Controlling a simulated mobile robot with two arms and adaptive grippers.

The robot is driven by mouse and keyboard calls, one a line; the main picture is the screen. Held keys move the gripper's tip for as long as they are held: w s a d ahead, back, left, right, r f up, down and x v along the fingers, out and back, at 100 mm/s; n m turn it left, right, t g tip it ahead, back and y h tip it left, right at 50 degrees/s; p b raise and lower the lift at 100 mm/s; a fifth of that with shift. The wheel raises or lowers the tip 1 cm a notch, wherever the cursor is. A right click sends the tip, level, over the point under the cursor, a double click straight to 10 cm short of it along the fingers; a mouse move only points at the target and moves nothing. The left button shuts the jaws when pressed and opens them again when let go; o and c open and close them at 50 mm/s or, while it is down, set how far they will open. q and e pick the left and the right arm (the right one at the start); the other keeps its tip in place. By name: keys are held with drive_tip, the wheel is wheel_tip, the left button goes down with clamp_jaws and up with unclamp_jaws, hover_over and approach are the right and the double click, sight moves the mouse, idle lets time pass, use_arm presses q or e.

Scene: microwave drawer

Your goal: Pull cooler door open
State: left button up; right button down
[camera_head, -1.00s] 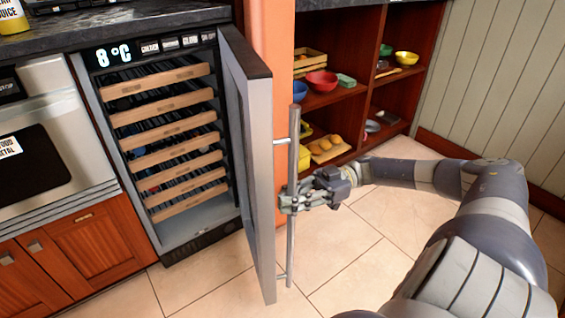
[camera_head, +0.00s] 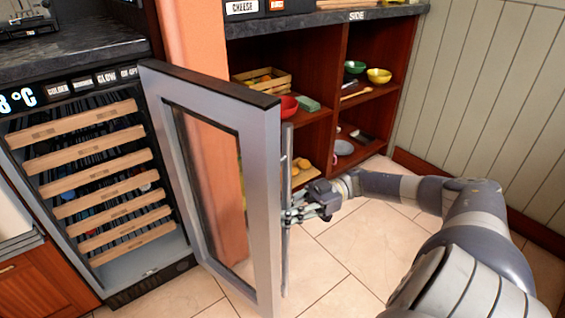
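The cooler (camera_head: 120,265) stands at the left with wooden-fronted racks (camera_head: 92,163) and an "8 °C" display. Its grey-framed glass door (camera_head: 262,190) stands wide open, hinged on the cooler's right side and swung out toward me. A long vertical bar handle (camera_head: 286,165) runs along the door's free edge. My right gripper (camera_head: 296,210) is at the handle's lower half, with its fingers around the bar. They look shut on it, though the door edge partly hides the tips. My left gripper is not in view.
Open wooden shelves (camera_head: 341,80) with bowls and a crate stand behind the door. A dark countertop (camera_head: 85,40) runs above the cooler. The tiled floor (camera_head: 335,260) around the door is clear. A panelled wall (camera_head: 490,110) is at the right.

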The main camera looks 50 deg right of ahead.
drive_tip(key=shift+s+f, duration=0.3)
drive_tip(key=shift+s, duration=0.05)
drive_tip(key=c, duration=1.5)
unclamp_jaws()
drive_tip(key=shift+s+d, duration=0.15)
drive_tip(key=shift+r, duration=0.2)
drive_tip(key=shift+w+r, duration=0.15)
drive_tip(key=shift+w, duration=0.15)
drive_tip(key=shift+v, duration=6)
drive_tip(key=shift+s, duration=0.1)
